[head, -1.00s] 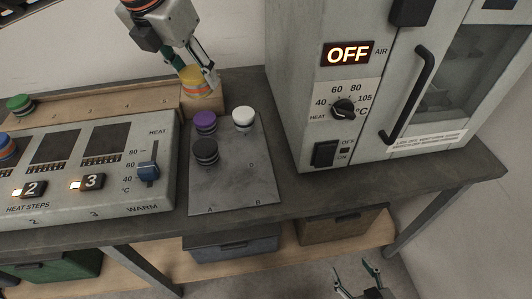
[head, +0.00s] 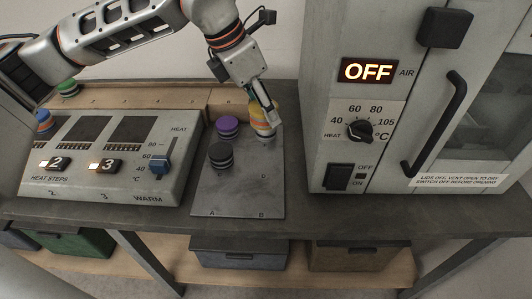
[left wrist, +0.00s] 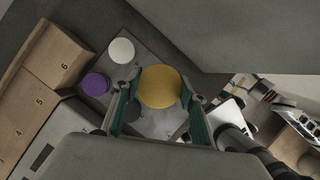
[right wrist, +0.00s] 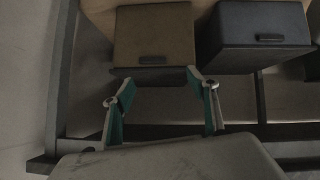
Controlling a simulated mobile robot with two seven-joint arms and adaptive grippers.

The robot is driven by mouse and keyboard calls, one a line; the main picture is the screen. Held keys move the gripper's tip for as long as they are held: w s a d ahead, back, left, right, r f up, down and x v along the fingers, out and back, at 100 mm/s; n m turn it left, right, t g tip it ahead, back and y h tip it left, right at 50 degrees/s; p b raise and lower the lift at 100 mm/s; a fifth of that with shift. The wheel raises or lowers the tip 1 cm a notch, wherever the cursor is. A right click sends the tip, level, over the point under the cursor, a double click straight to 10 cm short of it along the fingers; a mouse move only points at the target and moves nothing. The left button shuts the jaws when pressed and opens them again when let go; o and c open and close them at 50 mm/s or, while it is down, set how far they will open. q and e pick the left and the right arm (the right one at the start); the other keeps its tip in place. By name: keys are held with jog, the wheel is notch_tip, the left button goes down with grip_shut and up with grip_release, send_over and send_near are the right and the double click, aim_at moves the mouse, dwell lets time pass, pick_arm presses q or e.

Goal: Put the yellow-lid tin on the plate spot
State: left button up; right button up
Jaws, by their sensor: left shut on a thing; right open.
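The yellow-lid tin (head: 261,121), with an orange band, is held in my left gripper (head: 268,117) near the far right corner of the grey metal plate (head: 240,197). In the left wrist view its yellow lid (left wrist: 160,87) sits between the two fingers (left wrist: 158,112). On the plate stand a purple-lid tin (head: 227,124) and a black-lid tin (head: 220,153). A white-lid tin (left wrist: 121,50) is mostly hidden in the head view. Letters A, B and D show on the plate. My right gripper (right wrist: 165,88) is open and empty, below the bench top.
The heater panel (head: 110,165) is left of the plate and the oven (head: 345,150) close on its right. A wooden numbered rack (left wrist: 55,55) stands behind. Brown (right wrist: 153,35) and blue-grey (right wrist: 262,25) bins sit on the lower shelf. The plate's front is clear.

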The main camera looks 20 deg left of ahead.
pick_arm(q)
notch_tip(320, 180, down, 9)
jog(key=shift+r+b, duration=0.1)
jog(key=shift+b, duration=0.55)
jog(key=shift+f, duration=0.4)
notch_tip(320, 180, down, 4)
jog(key=shift+r+b, duration=0.25)
jog(key=shift+b, duration=0.1)
jog(key=shift+f, duration=0.3)
jog(key=shift+r, duration=0.1)
pick_arm(e)
jog(key=shift+w+r, duration=0.1)
jog(key=shift+w, duration=0.5)
